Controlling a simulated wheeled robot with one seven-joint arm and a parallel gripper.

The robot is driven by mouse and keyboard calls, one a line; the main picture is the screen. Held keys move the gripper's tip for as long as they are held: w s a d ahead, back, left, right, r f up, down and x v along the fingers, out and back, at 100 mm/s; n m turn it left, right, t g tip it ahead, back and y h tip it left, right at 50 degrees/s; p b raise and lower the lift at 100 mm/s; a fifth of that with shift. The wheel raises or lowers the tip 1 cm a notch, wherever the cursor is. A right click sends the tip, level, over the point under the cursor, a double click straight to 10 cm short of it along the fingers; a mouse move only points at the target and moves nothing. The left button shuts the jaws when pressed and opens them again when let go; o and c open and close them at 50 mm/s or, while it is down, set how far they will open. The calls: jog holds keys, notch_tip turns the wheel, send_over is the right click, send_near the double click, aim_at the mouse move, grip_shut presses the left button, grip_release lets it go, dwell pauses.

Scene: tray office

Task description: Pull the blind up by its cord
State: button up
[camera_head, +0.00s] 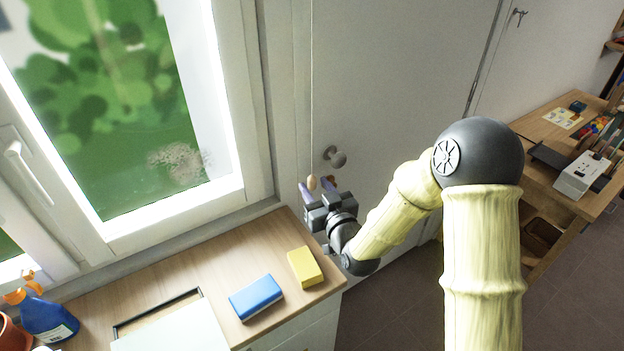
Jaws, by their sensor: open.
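The blind's cord (311,90) is a thin pale line hanging straight down to the right of the window. A small tan knob (311,182) is at its lower end. My gripper (316,187) is open beside the corner of the counter, with its fingertips pointing up and away from me. In the picture the knob appears between the two fingertips. I cannot tell whether either finger touches it, and the lower part of the knob is partly hidden by the gripper. The blind itself is not in view.
The window (120,120) has a smudge on its glass. The wooden counter (215,262) holds a blue block (256,298), a yellow block (305,267) and a blue spray bottle (46,318). A round grey doorknob (335,157) is close behind my gripper. A cluttered desk (545,125) stands at right.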

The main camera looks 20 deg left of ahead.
jog(key=shift+x, duration=1.35)
grip_shut()
